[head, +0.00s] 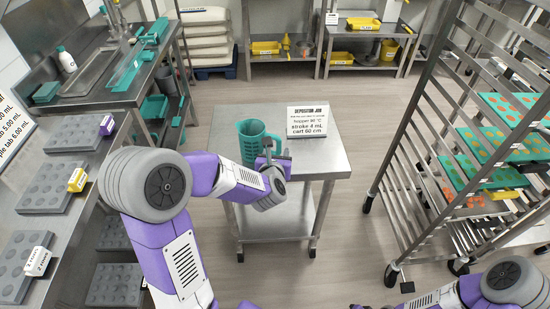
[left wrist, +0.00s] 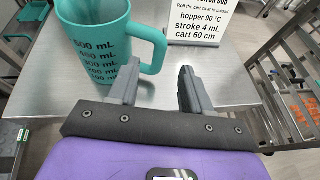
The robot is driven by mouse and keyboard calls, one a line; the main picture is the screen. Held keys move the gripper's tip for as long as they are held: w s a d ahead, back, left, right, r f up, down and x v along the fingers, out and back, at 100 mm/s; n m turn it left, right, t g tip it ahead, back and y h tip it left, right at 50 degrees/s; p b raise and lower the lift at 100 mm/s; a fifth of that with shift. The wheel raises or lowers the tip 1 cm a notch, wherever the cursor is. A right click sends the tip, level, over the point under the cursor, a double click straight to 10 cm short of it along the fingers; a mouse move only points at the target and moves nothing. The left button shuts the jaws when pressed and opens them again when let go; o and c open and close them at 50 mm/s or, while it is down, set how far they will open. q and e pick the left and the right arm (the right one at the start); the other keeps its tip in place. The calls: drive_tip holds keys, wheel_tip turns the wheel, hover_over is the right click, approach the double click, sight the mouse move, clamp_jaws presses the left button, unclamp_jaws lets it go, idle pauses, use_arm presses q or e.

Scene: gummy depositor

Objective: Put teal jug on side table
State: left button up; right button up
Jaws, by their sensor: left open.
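The teal jug (head: 255,142) stands upright on the steel side table (head: 322,150), near its left part. It also shows in the left wrist view (left wrist: 98,45), with volume marks on its front and its handle to the right. My left gripper (head: 277,152) is open and empty at the handle side of the jug. In the left wrist view its fingers (left wrist: 160,78) are spread just in front of the handle, the left finger close to it. I cannot tell whether they touch. My right gripper is out of view; only part of that arm shows at the lower right.
A sign (head: 307,122) stands at the back of the table, right of the jug. A tall tray rack (head: 400,165) is at right. A counter with grey moulds (head: 60,145) is at left. The table's right side is clear.

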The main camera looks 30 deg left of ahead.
use_arm(q)
drive_tip(key=v, duration=0.5)
drive_tip(key=s+d+f+m+g+h, duration=0.2)
drive_tip(key=d+f+m+h, duration=0.15)
drive_tip(key=f+m, duration=0.6)
drive_tip(key=s+d+f+m+g+h, duration=0.1)
drive_tip(key=d+f+m+g+h, duration=0.15)
drive_tip(key=d+f+m, duration=0.45)
drive_tip(key=s+d+f+m+g+h, duration=0.1)
drive_tip(key=s+d+f+m+g, duration=0.2)
drive_tip(key=s+f+m, duration=0.5)
drive_tip(key=s+d+f+m+g+h, duration=0.2)
drive_tip(key=s+f+m+g, duration=0.3)
drive_tip(key=s+f+m, duration=0.4)
drive_tip(key=d+m, duration=0.1)
drive_tip(key=m, duration=0.3)
drive_tip(key=shift+f, duration=0.25)
drive_tip(key=shift+p, duration=0.3)
wheel_tip(320, 180, up, 5)
drive_tip(key=p, duration=0.5)
drive_tip(key=shift+r, duration=0.1)
